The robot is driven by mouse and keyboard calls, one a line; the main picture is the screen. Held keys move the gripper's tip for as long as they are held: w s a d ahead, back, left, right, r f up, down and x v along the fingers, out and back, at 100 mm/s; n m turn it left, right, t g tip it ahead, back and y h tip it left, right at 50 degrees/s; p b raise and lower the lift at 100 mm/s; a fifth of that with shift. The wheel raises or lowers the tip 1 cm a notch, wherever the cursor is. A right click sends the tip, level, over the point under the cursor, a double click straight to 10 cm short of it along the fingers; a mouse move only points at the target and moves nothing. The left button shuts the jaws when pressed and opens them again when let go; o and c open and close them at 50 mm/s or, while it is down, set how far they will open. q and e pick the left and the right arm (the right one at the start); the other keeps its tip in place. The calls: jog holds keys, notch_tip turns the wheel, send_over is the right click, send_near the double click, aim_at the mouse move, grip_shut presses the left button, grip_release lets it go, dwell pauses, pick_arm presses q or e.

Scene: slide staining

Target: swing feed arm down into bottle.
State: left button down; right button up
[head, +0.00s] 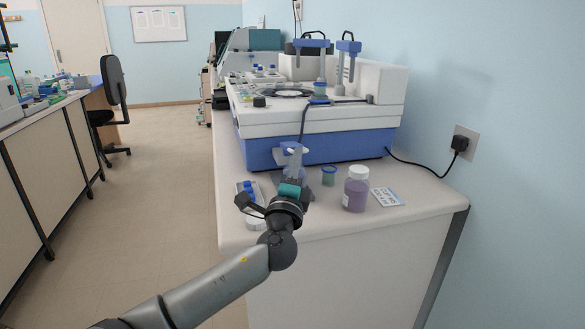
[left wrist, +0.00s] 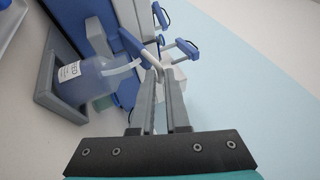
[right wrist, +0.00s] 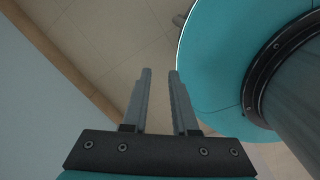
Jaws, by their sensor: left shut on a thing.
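My left gripper (head: 292,168) is in front of the blue base of the staining machine (head: 325,148). In the left wrist view its fingers (left wrist: 157,82) are shut on the light end of the feed arm (left wrist: 131,44), a blue bar with a pale rod. The bottle (left wrist: 88,80), clear with a bluish tint and a white label, stands in a grey holder (left wrist: 45,72) beside the machine. A pale tube runs from the bottle's mouth towards the fingertips; I cannot tell whether the feed arm touches it. My right gripper (right wrist: 160,85) is open and empty above the floor.
A green-blue cup (head: 329,176), a purple jar with a white cap (head: 356,190) and a small white card (head: 387,197) stand right of my left gripper. A white tray with blue items (head: 247,188) is to its left.

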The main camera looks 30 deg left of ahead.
pick_arm(q)
jog(key=f+b, duration=0.1)
jog(key=f+y+b, duration=0.1)
jog(key=shift+s+d+f, duration=0.1)
jog(key=shift+s+f, duration=0.1)
jog(key=shift+f, duration=0.15)
jog(key=shift+w+d+f, duration=0.1)
jog(key=shift+f, duration=0.1)
pick_arm(e)
jog(key=w+a+r+t, duration=0.1)
jog(key=w, duration=0.5)
jog(key=w+a+r+t, duration=0.1)
jog(key=w+a, duration=0.1)
jog(key=w, duration=0.5)
jog(key=shift+r+t+y, duration=0.3)
jog(key=shift+r+y, duration=0.05)
jog(key=shift+y, duration=0.05)
pick_arm(q)
jog(key=shift+d+f, duration=0.1)
jog(key=shift+d, duration=0.05)
pick_arm(e)
jog(key=shift+a+r, duration=0.1)
pick_arm(q)
jog(key=c, duration=0.9)
grip_release()
jog(key=shift+w, duration=0.15)
jog(key=shift+c, duration=0.2)
